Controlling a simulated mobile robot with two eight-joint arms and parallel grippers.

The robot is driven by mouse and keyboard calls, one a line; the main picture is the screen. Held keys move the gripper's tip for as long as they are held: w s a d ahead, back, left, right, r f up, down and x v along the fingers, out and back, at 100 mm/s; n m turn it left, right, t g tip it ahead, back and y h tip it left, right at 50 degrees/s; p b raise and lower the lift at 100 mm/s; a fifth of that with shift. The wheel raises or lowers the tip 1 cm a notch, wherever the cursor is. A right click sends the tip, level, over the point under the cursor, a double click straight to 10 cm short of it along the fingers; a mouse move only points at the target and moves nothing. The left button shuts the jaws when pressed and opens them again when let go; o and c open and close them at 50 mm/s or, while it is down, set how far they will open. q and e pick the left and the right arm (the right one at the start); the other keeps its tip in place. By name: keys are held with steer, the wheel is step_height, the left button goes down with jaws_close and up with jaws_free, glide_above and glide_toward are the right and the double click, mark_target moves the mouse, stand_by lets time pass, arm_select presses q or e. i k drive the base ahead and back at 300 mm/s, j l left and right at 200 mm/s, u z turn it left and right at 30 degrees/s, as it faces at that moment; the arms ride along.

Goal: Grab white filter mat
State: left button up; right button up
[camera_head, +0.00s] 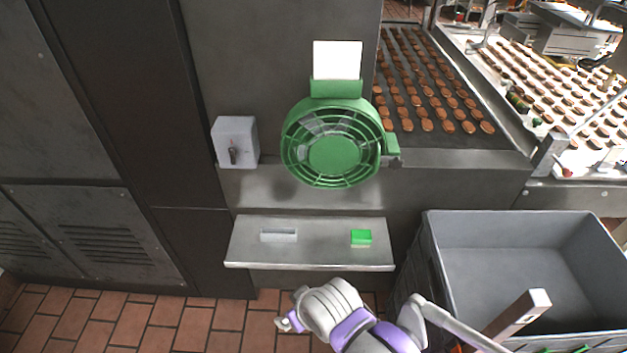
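A white flat rectangle (337,60), which looks like the white filter mat, stands upright above the round green fan housing (335,155). Its lower edge sits in or behind the green holder on top of the housing. One arm, which I take for my right, comes in from the lower right. Its gripper (285,322) is low in front of the metal shelf, well below and apart from the white mat. Its fingers are too small and turned away to tell whether they are open or shut. My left gripper is not in view.
The metal shelf (315,257) below the fan bears a pale grey block (279,235) and a green block (361,237). A grey switch box (236,142) is left of the fan. A large grey crate (433,265) stands at right. A conveyor (450,145) with brown biscuits lies behind.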

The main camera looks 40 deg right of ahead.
mark_target(332, 60)
steer(key=z, duration=0.75)
